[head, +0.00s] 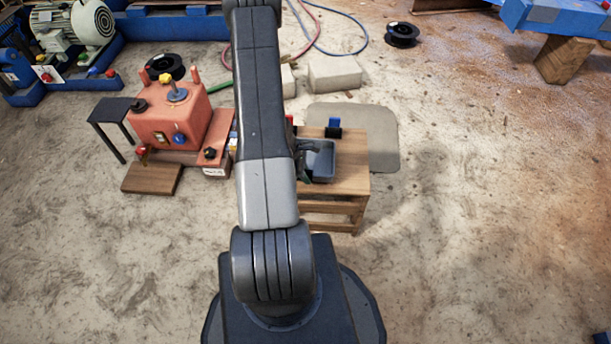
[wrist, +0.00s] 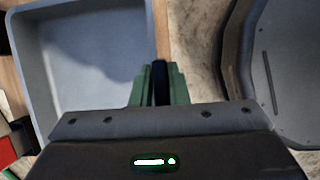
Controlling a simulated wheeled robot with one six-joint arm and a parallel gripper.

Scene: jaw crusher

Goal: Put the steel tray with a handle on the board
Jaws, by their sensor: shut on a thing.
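The steel tray (wrist: 95,60) is a grey, shallow, rectangular and empty pan. In the head view the tray (head: 320,160) is at the wooden stand, just right of my arm; I cannot tell whether it rests on the top or is slightly raised. My gripper (wrist: 158,75) is shut on the tray's dark handle between green fingers, at the tray's right wall in the wrist view. In the head view my arm mostly hides the gripper. A brown wooden board (head: 150,178) lies on the floor at the left, in front of the red machine, with its top clear.
The wooden stand (head: 350,175) also bears a blue and black item (head: 333,128). The red jaw crusher (head: 170,117) and a small black table (head: 110,115) stand left of my arm. Pale blocks (head: 334,75) lie behind. The floor at the right is free.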

